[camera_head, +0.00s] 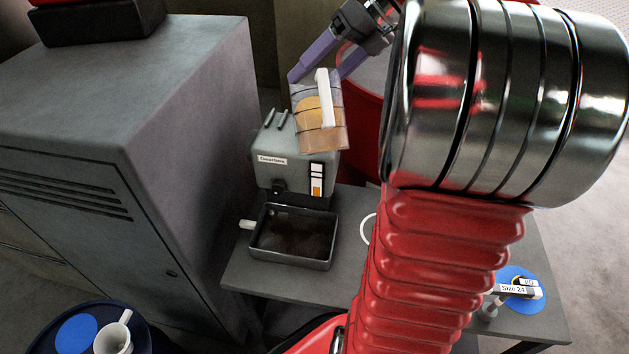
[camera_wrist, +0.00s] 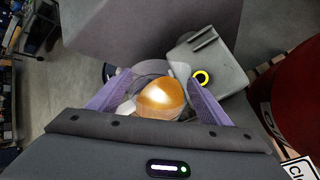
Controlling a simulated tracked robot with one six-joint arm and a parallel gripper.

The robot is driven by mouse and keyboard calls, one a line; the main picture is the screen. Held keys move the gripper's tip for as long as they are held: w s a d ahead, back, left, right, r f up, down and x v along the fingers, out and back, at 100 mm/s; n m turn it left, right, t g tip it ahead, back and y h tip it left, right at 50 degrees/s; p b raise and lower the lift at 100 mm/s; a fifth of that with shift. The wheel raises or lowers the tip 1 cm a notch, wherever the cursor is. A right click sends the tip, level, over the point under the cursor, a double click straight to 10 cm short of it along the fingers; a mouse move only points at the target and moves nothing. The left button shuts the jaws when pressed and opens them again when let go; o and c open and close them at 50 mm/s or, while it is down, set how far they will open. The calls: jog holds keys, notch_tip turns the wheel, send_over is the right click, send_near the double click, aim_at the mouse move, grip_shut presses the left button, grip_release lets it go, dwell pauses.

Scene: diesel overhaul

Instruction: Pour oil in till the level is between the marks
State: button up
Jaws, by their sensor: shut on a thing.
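A clear jug (camera_head: 306,118) with amber oil and a white handle is between the purple fingers of my gripper (camera_head: 318,76), which is shut on it. The jug is close above the grey gearbox (camera_head: 290,145) and overlaps its top right. I cannot tell whether oil is flowing. The gearbox's sight gauge (camera_head: 317,180) shows orange in its lower part and white above; its marks are too small to read surely. The wrist view shows the oil in the jug (camera_wrist: 160,100) between my fingers (camera_wrist: 159,80).
A black tray (camera_head: 293,262) with dark liquid stands below the gearbox on the grey table (camera_head: 250,278). A grey cabinet (camera_head: 150,110) rises close on the left. A white mug (camera_head: 115,337) is at the lower left.

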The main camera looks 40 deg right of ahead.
jog(key=shift+w+d+f+g, duration=0.1)
jog(key=shift+w+f+g, duration=0.2)
jog(key=shift+g, duration=0.2)
dwell(0.4)
jog(key=shift+w+d+f+m+g+y, duration=0.25)
jog(key=shift+f+m+g+y, duration=0.15)
jog(key=shift+y, duration=0.1)
jog(key=shift+a, duration=0.1)
jog(key=shift+f, duration=0.15)
jog(key=shift+w+f, duration=0.15)
jog(key=shift+f, duration=0.2)
dwell(0.5)
jog(key=shift+w+f+g, duration=0.1)
jog(key=shift+f+g, duration=0.2)
jog(key=shift+f, duration=0.25)
